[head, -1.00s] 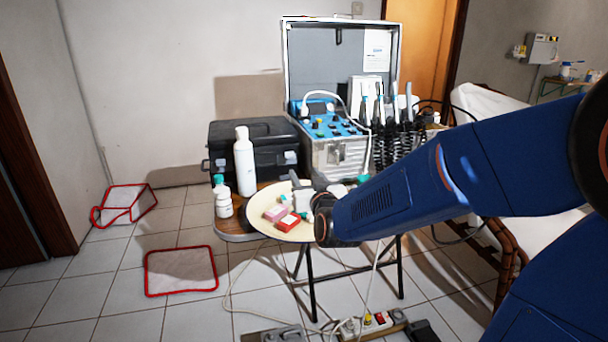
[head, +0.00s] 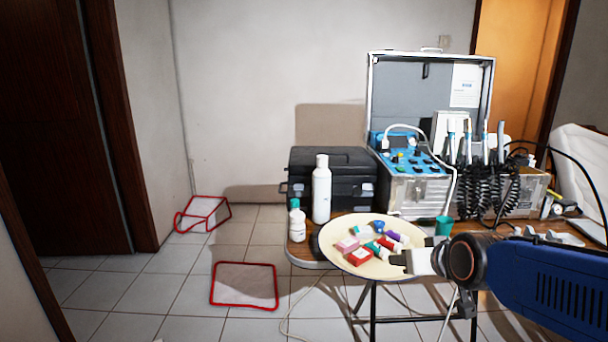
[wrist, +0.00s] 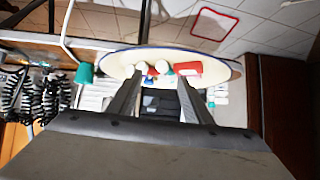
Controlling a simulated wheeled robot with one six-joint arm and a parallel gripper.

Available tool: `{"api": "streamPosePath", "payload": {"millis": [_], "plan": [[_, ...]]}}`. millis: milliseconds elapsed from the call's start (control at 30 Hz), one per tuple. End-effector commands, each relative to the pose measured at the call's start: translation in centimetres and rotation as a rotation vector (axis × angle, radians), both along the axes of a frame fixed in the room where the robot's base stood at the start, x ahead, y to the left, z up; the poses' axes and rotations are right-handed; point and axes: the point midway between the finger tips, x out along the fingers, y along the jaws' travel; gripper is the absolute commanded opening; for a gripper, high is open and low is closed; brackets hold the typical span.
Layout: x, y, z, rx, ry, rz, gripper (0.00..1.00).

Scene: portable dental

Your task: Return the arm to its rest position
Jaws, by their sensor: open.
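My arm (head: 565,278) reaches in from the right edge of the head view, its last links roughly level. My gripper (head: 402,258) is at the right rim of the round cream tray (head: 345,261) on the small table. In the wrist view the two fingers of my gripper (wrist: 160,85) stand apart with nothing held between them. Beyond them lies the tray (wrist: 215,68) with small coloured items. Whether the fingers touch the tray rim cannot be told.
The tray holds several small boxes and bottles, including a red box (head: 358,257). White bottles (head: 321,190), a black case (head: 335,180) and an open metal dental case (head: 412,190) stand behind. A teal cup (head: 444,226) is near my gripper.

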Motion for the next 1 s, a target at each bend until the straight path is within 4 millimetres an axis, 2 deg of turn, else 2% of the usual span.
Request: {"api": "streamPosePath", "payload": {"millis": [33, 300, 400, 467, 500, 667, 1000], "plan": [[-1.9, -0.5, -0.1, -0.005, 0.042, -0.003, 0.45], [-12.8, -3.2, -2.1, -0.044, 0.323, -0.047, 0.45], [-16.2, -4.0, -2.6, -0.054, 0.404, -0.067, 0.45], [-17.8, -4.3, -2.8, -0.06, 0.442, -0.079, 0.45], [-18.6, -4.3, -3.7, -0.062, 0.47, -0.075, 0.45], [-20.3, -4.2, -5.1, -0.065, 0.516, -0.071, 0.45], [-20.3, -4.2, -5.2, -0.065, 0.519, -0.07, 0.45]]}}
